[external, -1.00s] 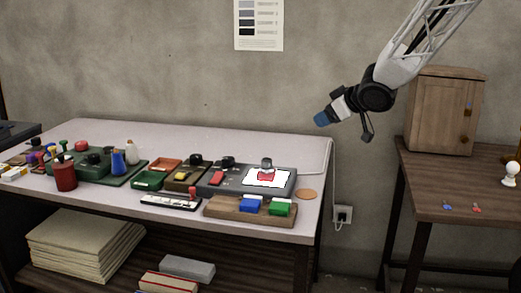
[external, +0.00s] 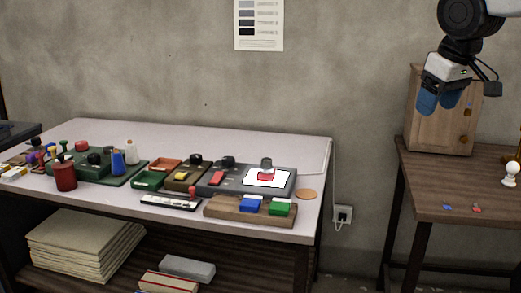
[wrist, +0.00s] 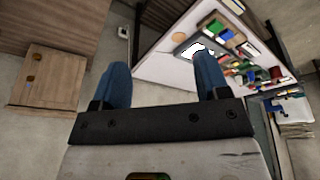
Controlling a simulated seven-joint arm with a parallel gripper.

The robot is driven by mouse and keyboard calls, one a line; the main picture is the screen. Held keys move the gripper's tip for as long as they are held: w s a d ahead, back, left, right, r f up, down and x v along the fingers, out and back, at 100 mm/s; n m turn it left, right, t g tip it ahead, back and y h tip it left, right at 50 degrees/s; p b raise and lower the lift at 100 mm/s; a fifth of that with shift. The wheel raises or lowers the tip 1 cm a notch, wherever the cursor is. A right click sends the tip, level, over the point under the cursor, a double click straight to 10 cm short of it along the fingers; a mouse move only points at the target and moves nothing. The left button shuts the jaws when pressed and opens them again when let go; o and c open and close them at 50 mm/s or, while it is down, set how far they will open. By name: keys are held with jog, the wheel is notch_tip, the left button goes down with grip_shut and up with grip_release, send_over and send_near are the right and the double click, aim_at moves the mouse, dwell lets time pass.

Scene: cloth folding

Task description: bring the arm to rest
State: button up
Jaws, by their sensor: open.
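My gripper (external: 438,101) is at the upper right of the external view, in the air in front of the wooden cabinet, with its blue fingertips pointing down. In the wrist view its two blue fingers (wrist: 160,88) stand well apart with nothing between them. The gripper is open and empty, clear of both tables. No cloth can be made out in these frames.
The long table (external: 230,142) holds stamps, pads, a white card (external: 283,178) and blocks. A side table (external: 425,211) at right bears the wooden cabinet (external: 424,131) and a white knob-like piece (external: 511,174). The gap between the tables is free.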

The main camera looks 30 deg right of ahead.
jog(key=shift+s+a+r+g+y, duration=0.15)
jog(key=shift+s+a+g, duration=0.1)
jog(key=shift+s, duration=0.5)
jog(key=shift+s+a+f+g+y, duration=0.1)
jog(key=shift+s+a+g+y, duration=0.1)
jog(key=shift+s, duration=0.55)
